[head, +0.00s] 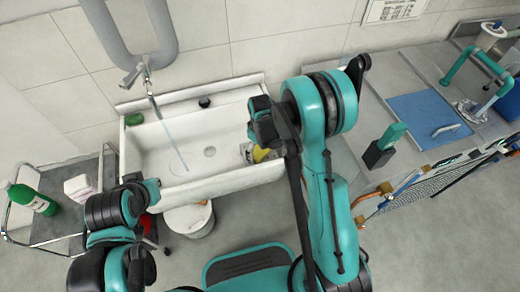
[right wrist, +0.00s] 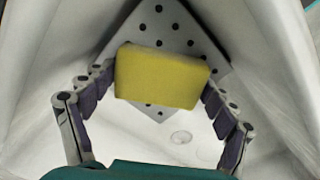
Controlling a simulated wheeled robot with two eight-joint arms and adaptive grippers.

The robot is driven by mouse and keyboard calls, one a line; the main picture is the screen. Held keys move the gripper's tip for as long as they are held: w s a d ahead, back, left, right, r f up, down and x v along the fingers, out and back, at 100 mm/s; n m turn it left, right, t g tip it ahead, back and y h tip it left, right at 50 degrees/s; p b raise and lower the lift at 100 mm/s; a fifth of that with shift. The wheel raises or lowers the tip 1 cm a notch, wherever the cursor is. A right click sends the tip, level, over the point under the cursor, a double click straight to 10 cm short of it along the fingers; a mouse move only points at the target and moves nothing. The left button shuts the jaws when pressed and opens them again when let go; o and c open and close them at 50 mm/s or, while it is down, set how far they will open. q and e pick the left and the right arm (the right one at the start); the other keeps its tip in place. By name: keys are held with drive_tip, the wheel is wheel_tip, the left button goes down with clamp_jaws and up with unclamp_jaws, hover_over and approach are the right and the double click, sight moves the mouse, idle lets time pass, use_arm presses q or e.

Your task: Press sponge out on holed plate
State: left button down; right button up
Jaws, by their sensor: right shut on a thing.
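A yellow sponge (right wrist: 162,78) sits between the fingers of my right gripper (right wrist: 158,90), which is shut on it. In the head view a bit of the yellow sponge (head: 262,154) shows below my right gripper (head: 264,143), at the right end of the white sink (head: 160,145). The pale holed plate (right wrist: 172,24) lies behind the sponge in the right wrist view, in a corner of the sink. The sponge hides its middle, and I cannot tell whether they touch. My left gripper (head: 148,190) is near the sink's front left corner; its fingers are unclear.
A tap (head: 135,75) sends a thin stream into the sink. A green item (head: 133,118) and a black item (head: 204,102) sit on its back ledge. A white bucket (head: 190,220) stands below. A trolley at left holds a green bottle (head: 32,199). A counter with a blue mat (head: 425,115) is at right.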

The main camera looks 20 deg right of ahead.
drive_tip(key=shift+r+p, duration=2.2)
drive_tip(key=shift+r, duration=1.3)
